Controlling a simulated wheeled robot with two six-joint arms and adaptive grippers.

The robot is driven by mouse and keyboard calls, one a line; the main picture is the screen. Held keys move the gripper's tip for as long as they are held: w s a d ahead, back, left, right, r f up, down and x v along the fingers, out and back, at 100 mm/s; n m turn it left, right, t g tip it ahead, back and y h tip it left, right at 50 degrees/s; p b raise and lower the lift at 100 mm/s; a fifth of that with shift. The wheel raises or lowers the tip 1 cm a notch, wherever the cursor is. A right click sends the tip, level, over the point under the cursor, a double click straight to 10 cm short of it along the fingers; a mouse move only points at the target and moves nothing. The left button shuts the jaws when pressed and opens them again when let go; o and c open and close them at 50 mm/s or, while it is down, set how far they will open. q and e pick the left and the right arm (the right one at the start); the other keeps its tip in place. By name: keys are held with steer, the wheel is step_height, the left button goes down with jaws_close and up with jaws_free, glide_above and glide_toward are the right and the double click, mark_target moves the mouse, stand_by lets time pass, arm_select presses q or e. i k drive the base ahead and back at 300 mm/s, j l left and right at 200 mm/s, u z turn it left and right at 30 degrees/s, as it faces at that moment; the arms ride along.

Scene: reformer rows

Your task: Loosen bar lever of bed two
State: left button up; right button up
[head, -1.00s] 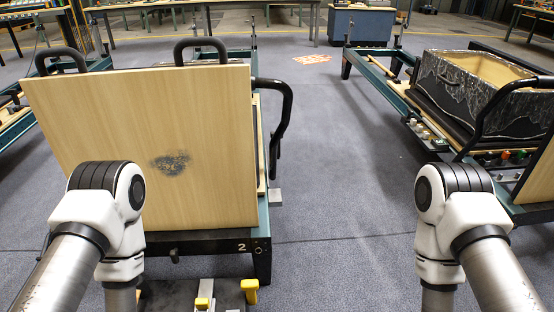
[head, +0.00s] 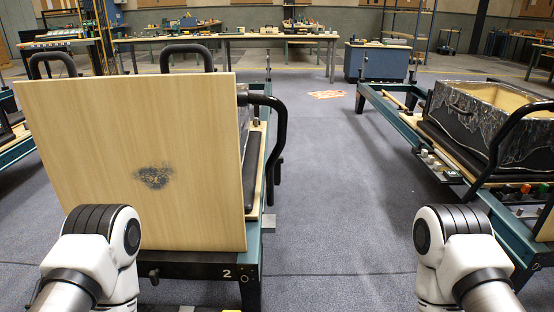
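Bed two (head: 247,272) stands in front of me on the left, its dark end rail marked with a "2". A large upright wooden board (head: 150,205) with a dark smudge covers much of it. A black curved bar (head: 279,135) rises on its right side. A small dark knob (head: 154,276) shows on the end rail below the board; I cannot tell whether it is the bar lever. My two arms reach in at the lower left and lower right, but both grippers are below the picture.
Another bed (head: 392,110) on the right carries a dark box (head: 487,125) with a silvery torn cover. A blue cabinet (head: 377,62) and workbenches stand behind.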

mark_target(277, 168)
steer(key=i+l+u, duration=0.45)
steer(key=l, duration=0.15)
steer(key=i+l+u, duration=0.4)
steer(key=l, duration=0.3)
steer(key=i+l+u, duration=0.25)
steer(key=l+u, duration=0.2)
steer(key=l, duration=0.4)
steer(key=i+l+u, duration=0.1)
steer(key=l+u, duration=0.35)
steer(key=l, duration=0.4)
steer(key=l+u, duration=0.4)
steer(key=l, duration=0.5)
steer(key=k+l+u, duration=0.2)
steer(key=l+u, duration=0.25)
steer(key=l, duration=0.4)
steer(key=i+j+u, duration=0.1)
steer(key=u, duration=0.15)
steer(key=i, duration=0.05)
